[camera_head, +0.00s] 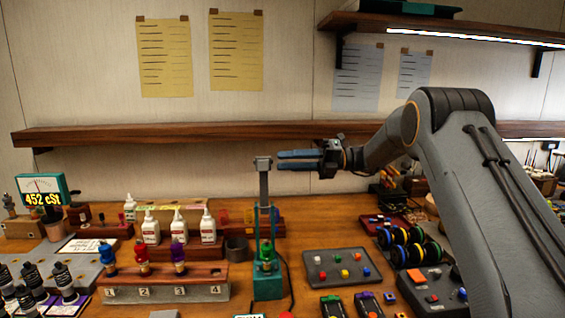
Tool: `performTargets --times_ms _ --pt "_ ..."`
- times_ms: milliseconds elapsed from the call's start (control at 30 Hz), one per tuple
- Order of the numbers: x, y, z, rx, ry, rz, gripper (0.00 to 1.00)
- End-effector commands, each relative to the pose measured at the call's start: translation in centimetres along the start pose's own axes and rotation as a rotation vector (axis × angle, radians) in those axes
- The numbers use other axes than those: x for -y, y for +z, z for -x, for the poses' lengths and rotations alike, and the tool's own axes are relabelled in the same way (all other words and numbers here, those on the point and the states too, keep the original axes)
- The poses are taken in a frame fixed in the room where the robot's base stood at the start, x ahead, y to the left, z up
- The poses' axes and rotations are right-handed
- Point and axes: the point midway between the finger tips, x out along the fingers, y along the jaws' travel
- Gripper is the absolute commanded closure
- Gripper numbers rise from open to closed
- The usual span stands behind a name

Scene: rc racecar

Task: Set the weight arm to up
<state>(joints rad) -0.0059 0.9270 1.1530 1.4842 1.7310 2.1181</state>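The teal test stand (267,288) stands on the bench at the middle of the view, with a small green part (266,255) in it. A grey weight arm (264,182) rises from the stand, looking upright, with a blocky grey head at its top. My gripper (280,160) has blue fingers and points left, just right of that head. The fingertips look very close to the head, but I cannot tell whether they touch it. The two fingers show one above the other, with little gap visible and nothing seen between them. The lower linkage of the weight arm is too small to read.
A wooden rack with coloured shock bodies (142,255) and white bottles (180,227) stand left of the stand. A grey tray with coloured parts (340,272) lies to the right, with wheels (410,248) beyond. A wooden shelf (180,133) runs along the wall behind.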

Motion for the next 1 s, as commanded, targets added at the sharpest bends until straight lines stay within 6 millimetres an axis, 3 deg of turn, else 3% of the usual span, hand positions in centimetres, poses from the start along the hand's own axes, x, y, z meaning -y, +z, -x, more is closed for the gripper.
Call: performTargets --times_ms 800,1000 --pt "0.0 0.1 5.2 0.001 0.000 0.001 0.72" --pt "-0.1 0.0 5.7 0.000 0.001 0.001 0.72"
